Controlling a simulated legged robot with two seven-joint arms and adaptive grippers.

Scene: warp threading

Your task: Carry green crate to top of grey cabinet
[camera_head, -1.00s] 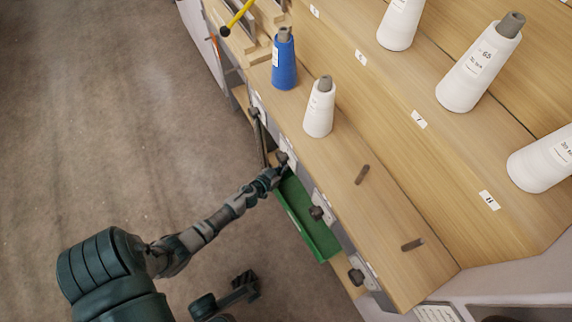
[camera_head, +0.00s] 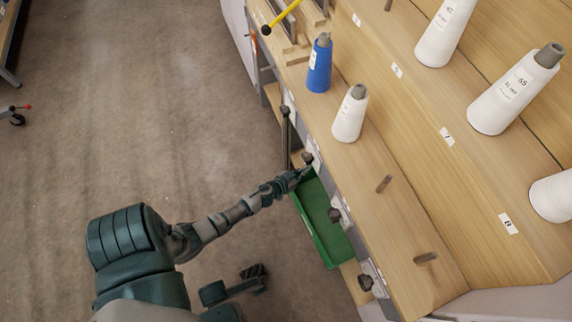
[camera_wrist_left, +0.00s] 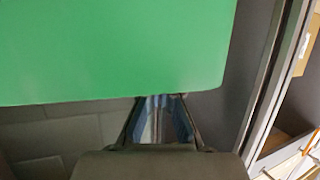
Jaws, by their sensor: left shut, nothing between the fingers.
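The green crate (camera_head: 327,222) sits low under the front edge of the wooden rack in the head view. It looks empty, and its right side is partly hidden by the rack. My left gripper (camera_head: 297,176) is at the crate's far end, at its rim. In the left wrist view the crate's green wall (camera_wrist_left: 115,50) fills the upper left, and the shut fingers (camera_wrist_left: 158,100) reach its lower edge with nothing seen between them. I cannot tell whether they touch it. I cannot pick out the grey cabinet.
The wooden rack (camera_head: 400,235) holds a blue cone (camera_head: 320,65), several white cones (camera_head: 350,115) and bare pegs. Dark knobs (camera_head: 335,215) stick out along its front, close to the crate. A dark upright bar (camera_head: 285,135) stands near my gripper.

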